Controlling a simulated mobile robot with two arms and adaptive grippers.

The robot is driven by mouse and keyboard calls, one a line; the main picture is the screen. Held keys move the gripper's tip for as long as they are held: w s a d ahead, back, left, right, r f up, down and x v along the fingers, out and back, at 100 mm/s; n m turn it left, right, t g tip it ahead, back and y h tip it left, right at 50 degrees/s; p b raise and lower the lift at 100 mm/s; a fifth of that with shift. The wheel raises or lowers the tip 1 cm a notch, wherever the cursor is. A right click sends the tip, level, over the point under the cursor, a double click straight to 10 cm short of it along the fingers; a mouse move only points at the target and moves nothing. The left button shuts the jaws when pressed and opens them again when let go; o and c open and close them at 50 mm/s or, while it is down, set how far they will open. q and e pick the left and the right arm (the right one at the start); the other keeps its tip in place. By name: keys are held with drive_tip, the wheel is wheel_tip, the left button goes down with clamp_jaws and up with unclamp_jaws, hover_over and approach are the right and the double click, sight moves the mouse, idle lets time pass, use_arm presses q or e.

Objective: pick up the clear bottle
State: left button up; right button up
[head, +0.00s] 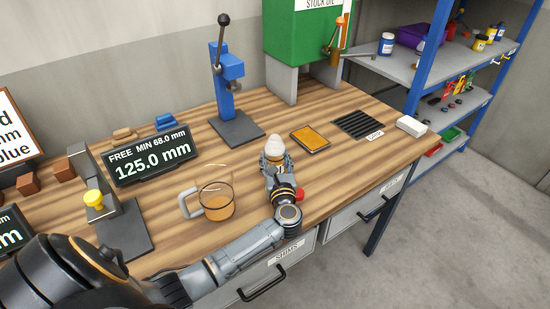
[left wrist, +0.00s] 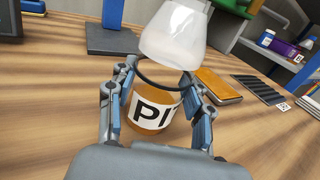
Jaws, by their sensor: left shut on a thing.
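The clear bottle (head: 274,150) has a whitish translucent top and amber contents low down. In the left wrist view the bottle (left wrist: 154,112) shows a white label with the letters "PI" and a dark ring below its pale upper part. My left gripper (head: 276,165) is shut on the bottle, with one finger on each side of its lower body. The gripper (left wrist: 155,100) also shows in the left wrist view. The bottle looks upright at the workbench; whether its base touches the top cannot be told. My right gripper is not in view.
A measuring jug (head: 216,200) with amber liquid stands left of the gripper. A blue press (head: 230,90) and a green oil tank (head: 300,35) stand behind. An orange tray (head: 310,138), a dark grate (head: 363,124) and a white block (head: 411,126) lie to the right.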

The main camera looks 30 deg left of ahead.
sight(276, 156)
use_arm(q)
drive_tip(key=shift+r, duration=0.1)
drive_tip(key=shift+r, duration=0.2)
wheel_tip(276, 156, up, 2)
drive_tip(key=shift+r+b, duration=0.25)
drive_tip(key=shift+b, duration=0.3)
drive_tip(key=s+r, duration=0.1)
drive_tip(key=s+d+r, duration=0.1)
drive_tip(key=r, duration=0.1)
drive_tip(key=s+d+r, duration=0.1)
drive_tip(key=s+r, duration=0.1)
drive_tip(key=shift+s+r, duration=0.1)
drive_tip(key=shift+r, duration=0.1)
drive_tip(key=s+d+r+b, duration=0.1)
drive_tip(key=s+d+r, duration=0.3)
drive_tip(key=s, duration=0.4)
drive_tip(key=shift+s+r+b, duration=0.2)
drive_tip(key=shift+r+b, duration=0.05)
drive_tip(key=shift+b, duration=0.1)
drive_tip(key=shift+d, duration=0.15)
